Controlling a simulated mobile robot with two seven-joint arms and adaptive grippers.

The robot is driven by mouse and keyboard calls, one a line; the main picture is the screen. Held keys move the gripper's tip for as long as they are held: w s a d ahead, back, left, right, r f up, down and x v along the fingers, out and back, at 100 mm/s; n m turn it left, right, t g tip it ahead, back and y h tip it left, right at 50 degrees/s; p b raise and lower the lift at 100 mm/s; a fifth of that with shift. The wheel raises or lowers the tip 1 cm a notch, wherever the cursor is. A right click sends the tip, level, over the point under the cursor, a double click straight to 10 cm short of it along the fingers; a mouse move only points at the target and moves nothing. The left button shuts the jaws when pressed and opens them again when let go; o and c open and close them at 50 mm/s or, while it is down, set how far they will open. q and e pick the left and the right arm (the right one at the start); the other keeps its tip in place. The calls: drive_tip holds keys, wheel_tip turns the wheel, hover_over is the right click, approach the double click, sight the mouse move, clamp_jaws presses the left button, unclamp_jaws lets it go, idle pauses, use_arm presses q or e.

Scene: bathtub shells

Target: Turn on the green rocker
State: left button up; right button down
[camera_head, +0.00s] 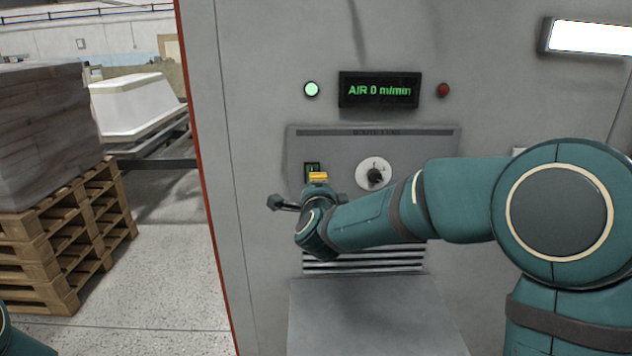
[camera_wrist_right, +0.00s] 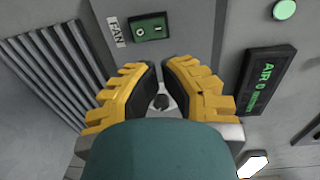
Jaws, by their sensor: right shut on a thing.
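The green rocker (camera_wrist_right: 151,29) sits in a dark frame beside a FAN label in the right wrist view, clear of my fingers. In the head view the rocker (camera_head: 312,167) shows just above my right gripper (camera_head: 318,178), whose yellow fingers partly overlap its lower part. My right gripper (camera_wrist_right: 160,66) has its fingertips close together with a narrow gap, just short of the rocker in the picture. A dark round thing shows between the fingers; I cannot make out what they hold. Which side of the rocker is pressed is unclear. My left gripper is out of view.
The display (camera_head: 378,90) reads AIR 0 m/min, between a pale green lamp (camera_head: 312,89) and a dark red lamp (camera_head: 443,90). A round dial (camera_head: 374,173) is right of the rocker. Slotted vents (camera_head: 365,262) lie below. A loaded pallet (camera_head: 75,235) stands at the left.

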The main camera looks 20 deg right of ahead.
drive_tip(key=shift+v, duration=2.15)
drive_tip(key=shift+a+r, duration=0.1)
drive_tip(key=shift+r, duration=0.1)
drive_tip(key=shift+f, duration=0.1)
drive_tip(key=s+a+f+n+g+y, duration=0.2)
drive_tip(key=f+n, duration=0.2)
drive_tip(key=f, duration=0.6)
drive_tip(key=s+a+f+n+g+y, duration=0.2)
drive_tip(key=s+f+n+g, duration=0.15)
drive_tip(key=f, duration=0.65)
drive_tip(key=s+a+f+n+g+y, duration=0.2)
drive_tip(key=f+n, duration=0.3)
drive_tip(key=f, duration=0.5)
drive_tip(key=s+a+f+n+g+y, duration=0.1)
drive_tip(key=s+f+n+g, duration=0.2)
drive_tip(key=s+f, duration=0.4)
drive_tip(key=s+a+f+n+g+y, duration=0.1)
drive_tip(key=s+a+f+n+g, duration=0.1)
drive_tip(key=s+f+n+g, duration=0.2)
drive_tip(key=s+f+g, duration=0.1)
drive_tip(key=s+f, duration=0.2)
drive_tip(key=s, duration=0.5)
drive_tip(key=shift+s+a+f+y, duration=0.25)
drive_tip(key=shift+s+f+y, duration=0.15)
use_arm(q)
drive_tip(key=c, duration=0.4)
use_arm(e)
drive_tip(key=shift+d, duration=0.15)
